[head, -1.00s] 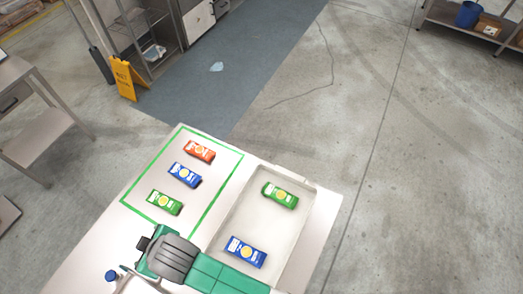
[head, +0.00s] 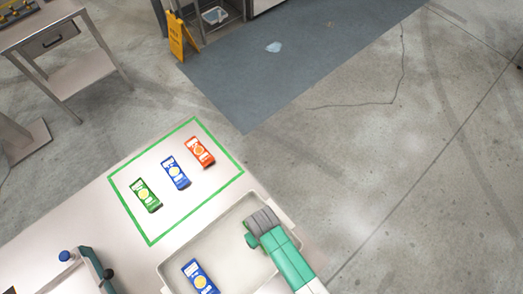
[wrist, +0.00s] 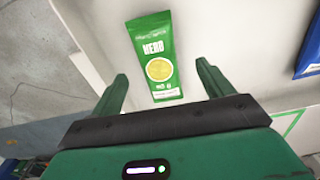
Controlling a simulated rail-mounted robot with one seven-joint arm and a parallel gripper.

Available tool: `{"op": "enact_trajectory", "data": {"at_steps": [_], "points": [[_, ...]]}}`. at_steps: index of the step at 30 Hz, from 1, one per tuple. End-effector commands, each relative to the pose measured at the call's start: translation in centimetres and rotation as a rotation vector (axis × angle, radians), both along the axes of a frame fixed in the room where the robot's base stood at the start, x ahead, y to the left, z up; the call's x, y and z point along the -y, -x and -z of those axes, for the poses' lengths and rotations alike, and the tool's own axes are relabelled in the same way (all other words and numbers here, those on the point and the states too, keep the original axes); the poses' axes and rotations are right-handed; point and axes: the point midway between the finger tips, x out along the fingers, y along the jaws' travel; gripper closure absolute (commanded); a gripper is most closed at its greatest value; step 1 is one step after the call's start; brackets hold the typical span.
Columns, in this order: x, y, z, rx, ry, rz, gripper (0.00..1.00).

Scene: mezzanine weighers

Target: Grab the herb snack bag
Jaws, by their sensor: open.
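A green herb snack bag (wrist: 158,58) with a yellow round mark lies in the tray, seen in the wrist view. My gripper (wrist: 161,75) is open and empty, with one finger on each side of the bag's lower part in that view; I cannot tell the height gap. In the head view my arm covers this bag at the tray's far end. A second green bag (head: 145,195) lies inside the green outline on the table, at the left of a row.
The pale tray (head: 168,264) also holds a blue bag (head: 200,277); another part of it shows at the wrist view's right edge (wrist: 308,50). A blue bag (head: 175,173) and a red-orange bag (head: 200,152) lie inside the green outline (head: 131,216). A yellow floor sign (head: 181,38) stands far off.

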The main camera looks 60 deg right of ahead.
Motion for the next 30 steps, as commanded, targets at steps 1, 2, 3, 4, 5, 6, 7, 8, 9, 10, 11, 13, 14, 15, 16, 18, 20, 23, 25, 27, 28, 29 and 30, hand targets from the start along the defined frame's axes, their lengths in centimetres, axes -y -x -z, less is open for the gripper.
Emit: {"op": "enact_trajectory", "data": {"at_steps": [1, 2, 3, 4, 5, 6, 7, 8, 9, 10, 11, 13, 14, 15, 16, 18, 20, 23, 25, 27, 28, 29, 30], "points": [[0.0, 0.1, 0.2, -0.001, 0.0, 0.0, 0.21], [-0.1, 0.2, 0.5, -0.002, -0.001, 0.0, 0.21], [-0.1, 0.4, 1.2, -0.002, -0.001, 0.001, 0.21], [-0.2, 0.6, 1.8, -0.004, -0.002, 0.0, 0.21], [-0.2, 0.7, 2.4, -0.003, -0.001, 0.0, 0.21], [-0.3, 0.9, 3.1, -0.003, -0.001, 0.0, 0.21], [-0.3, 0.8, 3.7, -0.002, -0.001, 0.0, 0.21], [-0.2, 0.8, 4.1, -0.002, -0.001, 0.0, 0.21], [-0.2, 0.7, 4.6, 0.001, 0.0, 0.0, 0.21], [-0.2, 0.7, 4.8, 0.0, 0.0, 0.0, 0.21], [-0.2, 0.8, 5.0, 0.0, 0.0, 0.0, 0.21], [-0.2, 0.7, 5.1, 0.001, 0.0, 0.0, 0.21], [-0.2, 0.7, 5.1, 0.002, 0.001, 0.0, 0.21], [-0.2, 0.7, 5.1, 0.002, 0.001, 0.0, 0.21], [-0.2, 0.7, 5.1, 0.002, 0.001, 0.0, 0.21], [-0.2, 0.7, 5.1, 0.002, 0.001, 0.0, 0.22], [-0.2, 0.7, 5.1, 0.002, 0.001, 0.0, 0.34], [-0.2, 0.7, 5.1, 0.001, 0.0, 0.0, 0.54], [-0.2, 0.7, 5.1, 0.001, 0.0, 0.0, 0.68], [-0.2, 0.7, 5.0, 0.002, 0.001, 0.0, 0.69], [-0.2, 0.7, 5.0, 0.002, 0.001, 0.0, 0.69], [-0.2, 0.7, 5.0, 0.002, 0.001, 0.0, 0.69], [-0.2, 0.7, 5.0, 0.002, 0.001, 0.0, 0.69]]}}
